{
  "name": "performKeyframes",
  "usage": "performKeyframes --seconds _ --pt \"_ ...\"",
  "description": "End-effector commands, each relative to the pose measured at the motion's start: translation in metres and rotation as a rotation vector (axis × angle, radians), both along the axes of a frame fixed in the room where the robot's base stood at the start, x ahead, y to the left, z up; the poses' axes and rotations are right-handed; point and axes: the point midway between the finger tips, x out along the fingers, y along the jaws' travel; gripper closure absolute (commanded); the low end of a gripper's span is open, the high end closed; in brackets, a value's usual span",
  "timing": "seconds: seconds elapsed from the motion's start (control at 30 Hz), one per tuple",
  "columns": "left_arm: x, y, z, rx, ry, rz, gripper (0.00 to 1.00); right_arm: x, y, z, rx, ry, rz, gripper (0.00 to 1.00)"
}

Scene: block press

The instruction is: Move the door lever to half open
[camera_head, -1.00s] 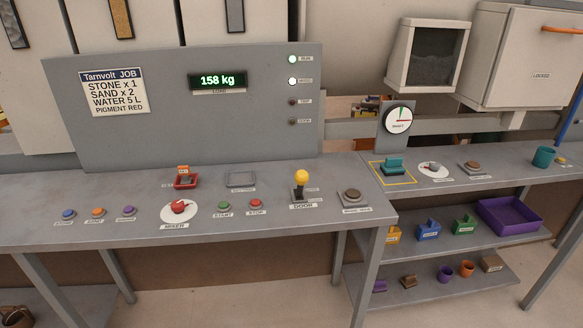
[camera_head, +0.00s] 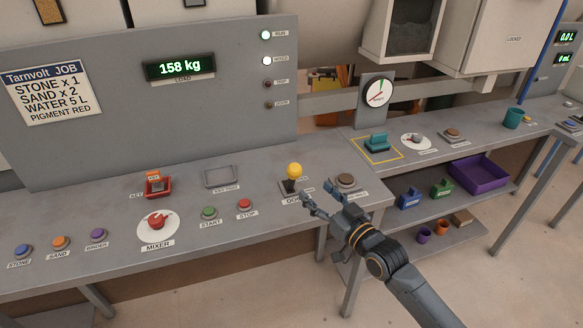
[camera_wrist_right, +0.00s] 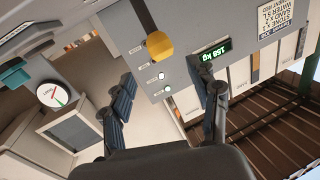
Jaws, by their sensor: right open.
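The door lever (camera_head: 292,184) has a yellow ball knob on a short dark stick and stands upright on the grey console, above a partly hidden DOOR label. My right gripper (camera_head: 319,194) is just to the right of and nearer than the lever, its two fingers spread and empty. In the right wrist view the yellow knob (camera_wrist_right: 159,45) lies beyond the gap between the open fingertips (camera_wrist_right: 162,82), and I see no contact. My left gripper is not in view.
A brown round button (camera_head: 346,181) sits beside the right fingers. Left of the lever are the red STOP button (camera_head: 245,204), the green START button (camera_head: 209,212) and the red mixer knob (camera_head: 157,221). The display (camera_head: 179,67) reads 158 kg.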

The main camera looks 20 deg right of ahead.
Motion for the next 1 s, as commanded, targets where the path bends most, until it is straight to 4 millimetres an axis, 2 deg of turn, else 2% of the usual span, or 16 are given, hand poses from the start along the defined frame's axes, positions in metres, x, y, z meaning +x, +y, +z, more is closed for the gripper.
performKeyframes --seconds 0.1,0.3,0.5,0.7,0.97,1.0 --pt "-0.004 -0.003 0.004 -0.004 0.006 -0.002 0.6 0.027 0.007 0.004 0.003 -0.002 -0.001 0.39" --pt "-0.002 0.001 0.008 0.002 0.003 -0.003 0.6 0.067 0.019 0.002 0.002 -0.001 -0.001 0.39" --pt "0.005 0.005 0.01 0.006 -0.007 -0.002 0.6 0.095 0.028 0.001 0.001 0.0 0.0 0.39" --pt "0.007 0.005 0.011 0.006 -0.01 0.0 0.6 0.106 0.031 0.0 0.0 0.0 -0.001 0.39" --pt "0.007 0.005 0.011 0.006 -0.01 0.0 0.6 0.106 0.031 0.0 0.0 0.001 -0.001 0.39" --pt "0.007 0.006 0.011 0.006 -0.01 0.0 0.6 0.106 0.031 0.0 0.0 0.001 -0.001 0.47"
